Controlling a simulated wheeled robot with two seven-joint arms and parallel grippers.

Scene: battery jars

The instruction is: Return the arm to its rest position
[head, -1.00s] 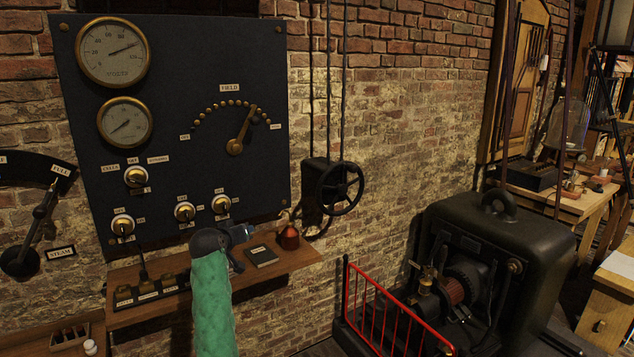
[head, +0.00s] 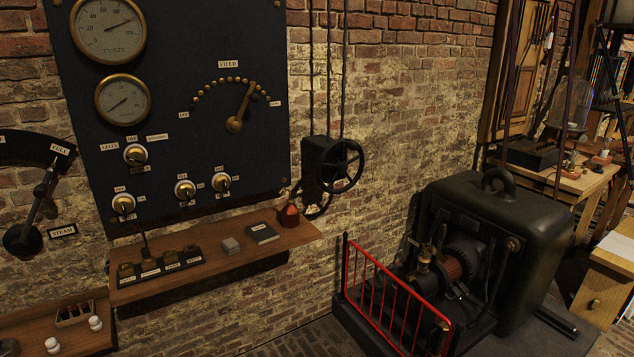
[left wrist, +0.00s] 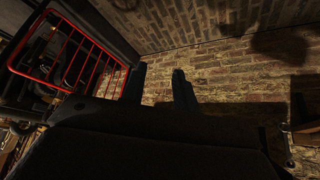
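My left gripper (left wrist: 160,86) shows in the left wrist view as two dark fingers spread apart. Brick surface shows through the gap between them, and nothing is held. The red railing (left wrist: 75,60) stands left of the fingers in that view, apart from them. Neither gripper shows in the head view, and my right gripper is in no view. The wooden shelf (head: 190,281) is unobstructed by any arm.
Above is a dark panel (head: 190,60) with gauges and knobs. The red railing (head: 395,305) fronts a black machine (head: 520,250).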

